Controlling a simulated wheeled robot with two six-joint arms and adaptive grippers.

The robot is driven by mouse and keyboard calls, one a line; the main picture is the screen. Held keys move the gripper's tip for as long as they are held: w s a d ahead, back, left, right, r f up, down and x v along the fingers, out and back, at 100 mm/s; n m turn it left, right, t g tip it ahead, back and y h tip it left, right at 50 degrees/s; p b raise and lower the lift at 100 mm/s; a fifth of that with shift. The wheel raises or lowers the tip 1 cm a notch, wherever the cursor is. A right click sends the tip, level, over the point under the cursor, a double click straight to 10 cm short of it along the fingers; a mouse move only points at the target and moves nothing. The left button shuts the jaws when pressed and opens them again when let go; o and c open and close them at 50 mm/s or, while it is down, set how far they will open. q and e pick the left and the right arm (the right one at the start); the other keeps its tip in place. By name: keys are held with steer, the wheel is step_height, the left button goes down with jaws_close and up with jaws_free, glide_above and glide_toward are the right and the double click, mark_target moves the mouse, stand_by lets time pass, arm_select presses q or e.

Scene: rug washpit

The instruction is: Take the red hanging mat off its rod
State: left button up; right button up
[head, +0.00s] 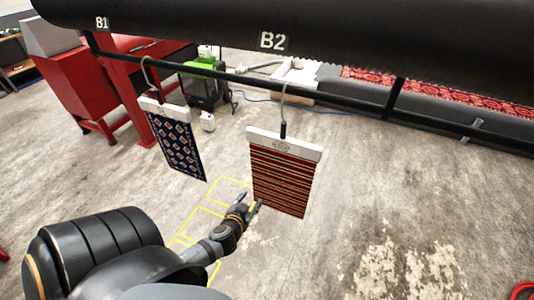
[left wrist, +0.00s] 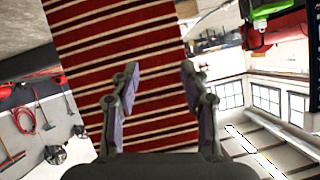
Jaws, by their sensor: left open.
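The red striped mat (head: 281,180) hangs under a white header bar (head: 285,145), on a hook (head: 284,105) from the dark rod (head: 345,107). My left gripper (head: 250,204) is at the mat's lower left edge in the head view, open. In the left wrist view the red mat (left wrist: 120,50) fills the upper middle, and the open fingers of my left gripper (left wrist: 160,75) show in front of it with nothing gripped. I cannot tell whether they touch the mat. My right gripper is not in view.
A blue patterned mat (head: 180,148) hangs on the same rod to the left. A black roller (head: 350,45) marked B2 runs above. A red machine (head: 95,90) stands at the back left. Yellow squares (head: 205,222) mark the floor. The floor to the right is mostly clear.

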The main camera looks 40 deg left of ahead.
mark_target(282, 131)
arm_select(q)
steer(key=w+d+r+n+t+p, duration=0.1)
steer(key=d+r+t, duration=0.2)
steer(key=r, duration=0.9)
steer(key=d+r+t, duration=0.2)
steer(key=d+r, duration=0.1)
steer(key=r, duration=1)
steer(key=shift+n, duration=0.3)
steer(key=shift+d+p+x, duration=0.2)
steer(key=shift+p+x, duration=0.95)
steer(key=shift+x, duration=2.65)
steer(key=shift+r+x, duration=0.2)
steer(key=shift+x, duration=2.55)
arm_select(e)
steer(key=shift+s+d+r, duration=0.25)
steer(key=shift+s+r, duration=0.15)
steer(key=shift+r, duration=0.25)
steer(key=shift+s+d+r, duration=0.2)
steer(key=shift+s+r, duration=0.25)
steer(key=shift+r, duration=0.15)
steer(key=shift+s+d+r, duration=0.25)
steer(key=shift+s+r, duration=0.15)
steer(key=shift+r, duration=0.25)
arm_select(q)
steer(key=shift+d, duration=0.1)
steer(key=shift+t, duration=0.3)
jaws_close()
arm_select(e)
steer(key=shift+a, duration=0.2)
